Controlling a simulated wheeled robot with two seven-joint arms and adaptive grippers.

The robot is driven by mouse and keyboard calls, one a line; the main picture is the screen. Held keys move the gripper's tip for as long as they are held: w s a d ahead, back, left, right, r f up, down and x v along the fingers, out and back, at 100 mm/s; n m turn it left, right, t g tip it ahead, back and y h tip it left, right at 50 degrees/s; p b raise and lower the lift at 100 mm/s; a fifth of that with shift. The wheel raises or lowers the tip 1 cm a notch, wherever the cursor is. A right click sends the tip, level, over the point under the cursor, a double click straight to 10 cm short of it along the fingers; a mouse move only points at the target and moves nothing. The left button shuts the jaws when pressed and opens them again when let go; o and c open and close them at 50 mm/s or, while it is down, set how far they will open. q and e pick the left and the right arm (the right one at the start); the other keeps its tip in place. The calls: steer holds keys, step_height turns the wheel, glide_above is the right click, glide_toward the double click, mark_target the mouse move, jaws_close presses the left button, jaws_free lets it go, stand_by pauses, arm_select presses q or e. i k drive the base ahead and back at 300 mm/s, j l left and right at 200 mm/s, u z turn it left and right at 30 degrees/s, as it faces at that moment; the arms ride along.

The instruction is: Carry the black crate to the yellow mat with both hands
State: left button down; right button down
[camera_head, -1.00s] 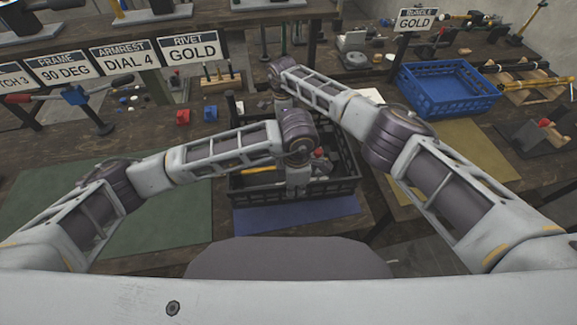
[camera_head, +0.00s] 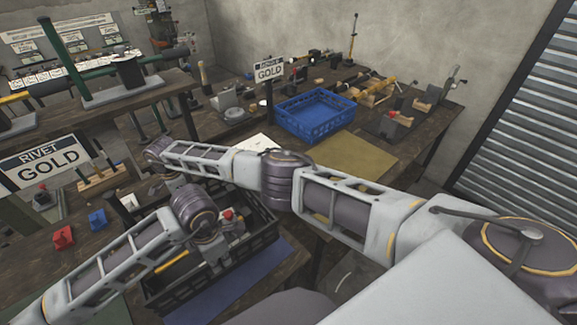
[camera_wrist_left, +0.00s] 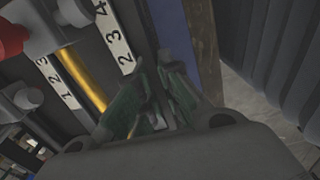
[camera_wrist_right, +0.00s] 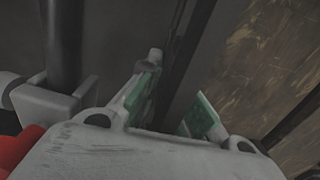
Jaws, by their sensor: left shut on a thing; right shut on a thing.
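The black crate (camera_head: 248,259) is at the lower left of the head view, with tools inside, among them a red-topped part and a yellow handle. My left gripper (camera_head: 214,259) is at its near wall, partly hidden by my arm. In the left wrist view the left fingers (camera_wrist_left: 161,92) are closed on the crate wall. My right gripper is hidden at the crate's far side in the head view. In the right wrist view its fingers (camera_wrist_right: 176,92) straddle a dark edge of the crate. The yellow mat (camera_head: 358,158) lies to the right, beyond my right forearm.
A blue crate (camera_head: 314,133) stands at the yellow mat's far left edge. A blue mat (camera_head: 245,287) shows beside and below the black crate. Red and blue blocks (camera_head: 97,219) lie left of it. A gap separates the benches. Most of the yellow mat is bare.

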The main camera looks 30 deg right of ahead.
mark_target(337, 167)
steer(key=i+l, duration=0.1)
steer(key=l, duration=1.55)
steer(key=i+l+u, duration=0.1)
steer(key=l, duration=1.6)
steer(key=i+j, duration=0.05)
